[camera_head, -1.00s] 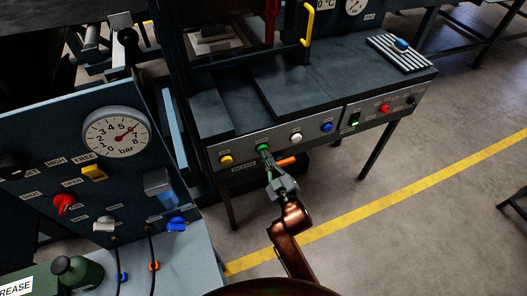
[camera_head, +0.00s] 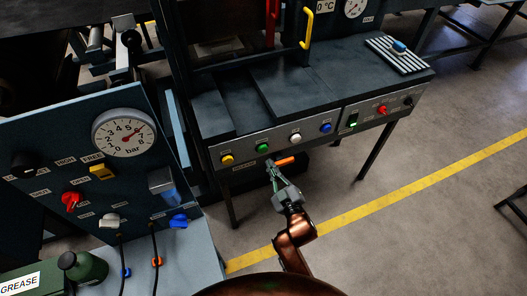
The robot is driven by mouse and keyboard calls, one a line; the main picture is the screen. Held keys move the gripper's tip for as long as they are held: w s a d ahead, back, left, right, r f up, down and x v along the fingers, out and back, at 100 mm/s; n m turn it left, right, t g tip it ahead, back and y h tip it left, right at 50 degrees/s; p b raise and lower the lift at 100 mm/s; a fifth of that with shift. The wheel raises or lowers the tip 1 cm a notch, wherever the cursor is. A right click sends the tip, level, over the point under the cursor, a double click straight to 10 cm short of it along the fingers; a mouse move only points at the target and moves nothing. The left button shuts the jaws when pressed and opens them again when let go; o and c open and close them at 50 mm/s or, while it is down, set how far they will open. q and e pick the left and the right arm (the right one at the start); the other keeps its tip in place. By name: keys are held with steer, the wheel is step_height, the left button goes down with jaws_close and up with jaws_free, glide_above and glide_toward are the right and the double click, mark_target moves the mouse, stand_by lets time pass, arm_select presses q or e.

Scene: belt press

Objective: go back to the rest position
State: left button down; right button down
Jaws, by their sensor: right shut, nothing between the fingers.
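My right gripper (camera_head: 271,165) is shut and empty. It hangs in front of the press's front panel (camera_head: 245,160), apart from the buttons, with its fingertips below and right of the green button (camera_head: 262,148). My right arm (camera_head: 297,235) comes up from the bottom of the view. My left gripper is not in the view.
The panel also carries yellow (camera_head: 227,159), white (camera_head: 295,139) and blue (camera_head: 326,127) buttons. An orange-ended part (camera_head: 285,161) shows beside my gripper. A gauge board (camera_head: 60,150) stands at the left. A green grease container (camera_head: 82,267) is at lower left.

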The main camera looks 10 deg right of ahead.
stand_by(0.6)
